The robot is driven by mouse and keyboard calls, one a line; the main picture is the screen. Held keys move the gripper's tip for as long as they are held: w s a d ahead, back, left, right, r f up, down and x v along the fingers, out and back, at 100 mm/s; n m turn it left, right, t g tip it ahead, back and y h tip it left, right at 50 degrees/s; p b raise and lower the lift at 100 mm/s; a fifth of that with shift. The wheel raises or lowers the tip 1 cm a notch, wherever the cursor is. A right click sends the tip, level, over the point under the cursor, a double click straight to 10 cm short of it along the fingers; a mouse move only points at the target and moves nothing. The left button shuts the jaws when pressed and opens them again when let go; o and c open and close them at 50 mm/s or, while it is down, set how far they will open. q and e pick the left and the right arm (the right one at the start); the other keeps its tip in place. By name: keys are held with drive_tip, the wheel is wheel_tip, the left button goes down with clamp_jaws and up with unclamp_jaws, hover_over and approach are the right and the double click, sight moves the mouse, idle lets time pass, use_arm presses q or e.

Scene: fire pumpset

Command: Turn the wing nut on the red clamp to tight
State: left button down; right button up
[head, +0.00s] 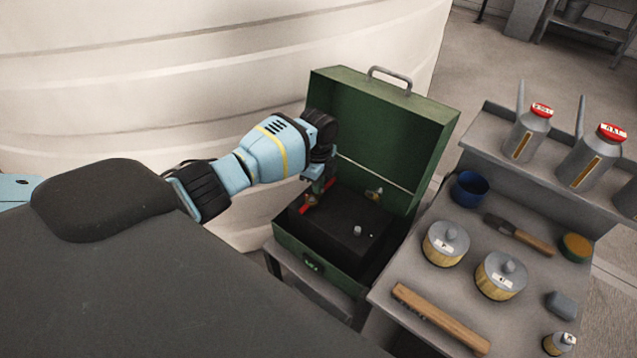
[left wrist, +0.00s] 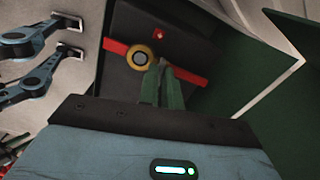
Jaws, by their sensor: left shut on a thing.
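The red clamp (head: 304,210) is a red bar on the black block inside the green case. In the left wrist view the red clamp (left wrist: 190,76) runs aslant, with a round brass ring (left wrist: 138,58) at its middle. My left gripper (head: 317,194) reaches down over the clamp from the upper left. In the left wrist view my left gripper (left wrist: 163,69) has its green fingers close together beside the ring, shut on the wing nut, which they mostly hide. I cannot read the nut's angle. My right gripper is in neither view.
The green case (head: 340,268) has its lid (head: 385,125) standing open behind the block. A small silver knob (head: 357,230) sticks up from the block. A grey bench (head: 390,300) with tins, tools and cans stands to the right. A large pale tank (head: 200,75) stands behind.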

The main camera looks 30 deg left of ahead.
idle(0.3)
use_arm(q)
drive_tip(key=c, duration=1.6)
unclamp_jaws()
